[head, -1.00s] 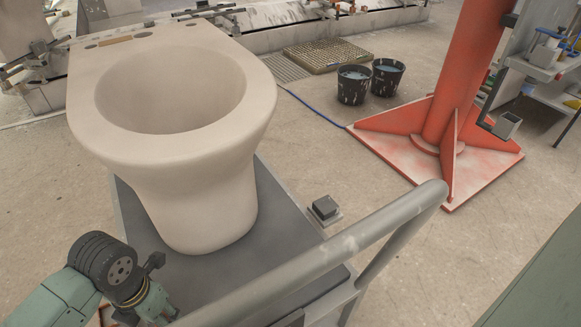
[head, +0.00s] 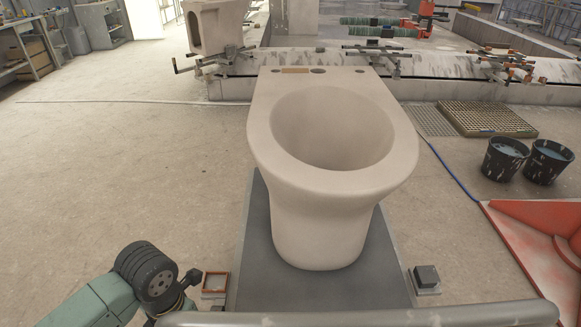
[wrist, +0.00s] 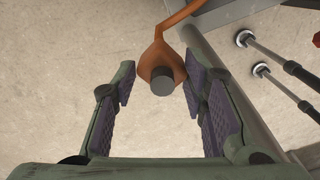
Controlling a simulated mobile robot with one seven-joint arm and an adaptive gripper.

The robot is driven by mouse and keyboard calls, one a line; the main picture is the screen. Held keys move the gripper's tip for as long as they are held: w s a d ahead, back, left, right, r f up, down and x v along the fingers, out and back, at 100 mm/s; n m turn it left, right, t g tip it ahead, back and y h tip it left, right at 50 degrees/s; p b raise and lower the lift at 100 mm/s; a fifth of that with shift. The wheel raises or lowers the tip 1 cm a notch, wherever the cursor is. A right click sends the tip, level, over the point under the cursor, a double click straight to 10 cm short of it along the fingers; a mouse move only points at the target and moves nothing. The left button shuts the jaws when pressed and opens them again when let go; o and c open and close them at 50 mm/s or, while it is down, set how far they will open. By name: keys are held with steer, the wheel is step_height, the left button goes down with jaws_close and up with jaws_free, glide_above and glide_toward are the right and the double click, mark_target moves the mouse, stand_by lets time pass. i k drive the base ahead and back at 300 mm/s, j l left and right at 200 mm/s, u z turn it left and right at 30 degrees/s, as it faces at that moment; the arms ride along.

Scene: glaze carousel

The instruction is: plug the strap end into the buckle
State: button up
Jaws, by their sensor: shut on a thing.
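In the wrist view my gripper (wrist: 162,85) has its purple-padded fingers on either side of an orange strap's broad end (wrist: 157,60), which has a grey round plug (wrist: 163,83). The fingers hold it. The orange strap (wrist: 181,15) runs from it toward the top right. In the head view my arm is at the lower left, and the fingers and strap end are not clearly seen. A dark block on a light plate (head: 427,277) sits at the right side of the trolley. I cannot tell whether it is the buckle.
A beige toilet bowl (head: 330,225) stands on the grey trolley deck (head: 255,270). The trolley's handle bar (head: 400,317) crosses the front. A red-framed small plate (head: 215,284) is at its left. Black buckets (head: 504,160) and a red base (head: 530,245) are right. The left floor is clear.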

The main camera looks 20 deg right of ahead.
mark_target(426, 276)
steer(key=k+l+u, duration=0.15)
steer(key=u, duration=0.3)
steer(key=k+l+u, duration=0.15)
steer(key=l+u, duration=0.25)
steer(key=k+l+u, duration=0.45)
steer(key=l, duration=0.7)
steer(key=k+l+u, duration=0.4)
steer(key=k+l, duration=0.3)
steer(key=l, duration=0.25)
steer(key=k+l+u, duration=0.45)
steer(key=k+l, duration=0.4)
steer(key=l, duration=0.7)
steer(key=l+z, duration=0.1)
steer(key=l, duration=0.3)
steer(key=i+l, duration=0.15)
steer(key=l, duration=0.25)
steer(key=i+l+z, duration=0.15)
steer(key=l, duration=0.25)
steer(key=l+z, duration=0.1)
steer(key=l, duration=0.25)
